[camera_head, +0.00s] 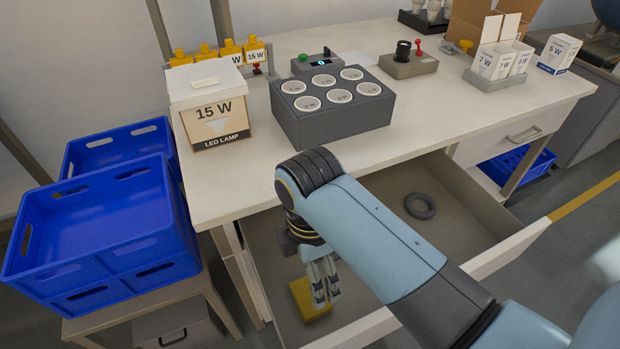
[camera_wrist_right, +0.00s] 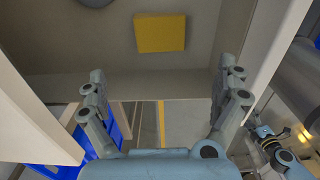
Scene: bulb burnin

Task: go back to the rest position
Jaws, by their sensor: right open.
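My right gripper (camera_head: 322,282) hangs down over the open drawer in front of the bench, in the head view. The right wrist view shows its two fingers (camera_wrist_right: 164,95) spread apart with nothing between them. A yellow block (camera_head: 309,299) lies on the drawer floor near the fingers, and it also shows in the right wrist view (camera_wrist_right: 160,33), beyond the fingertips and apart from them.
On the bench stand a grey six-socket block (camera_head: 335,124), a 15 W lamp box (camera_head: 213,112) and a device with a black knob (camera_head: 409,64). Blue crates (camera_head: 95,230) stand at the left.

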